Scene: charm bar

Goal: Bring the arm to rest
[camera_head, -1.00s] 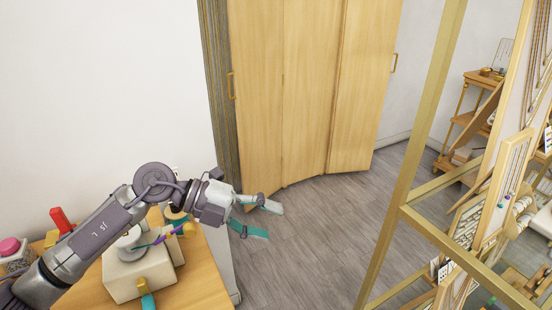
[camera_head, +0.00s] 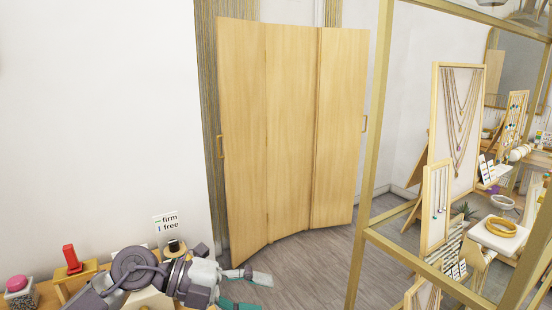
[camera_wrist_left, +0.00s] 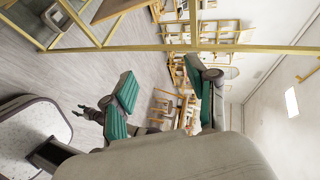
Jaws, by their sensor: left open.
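My left arm comes in from the lower left in the head view, above the work table at the bottom left. My left gripper (camera_head: 245,290) is open and empty, its teal-padded fingers spread over the grey floor beside the table. In the left wrist view the two fingers of the left gripper (camera_wrist_left: 160,100) stand apart with nothing between them. My right gripper does not clearly show in the head view; a dark claw-like shape (camera_wrist_left: 108,105) in the wrist view is too small to identify.
A folding wooden screen (camera_head: 290,130) stands ahead on the grey floor. A brass-framed glass case (camera_head: 372,160) with necklace boards (camera_head: 460,120) is on the right. A red-topped tool (camera_head: 71,258), a pink-lidded jar (camera_head: 18,290) and a small sign (camera_head: 167,225) are at lower left.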

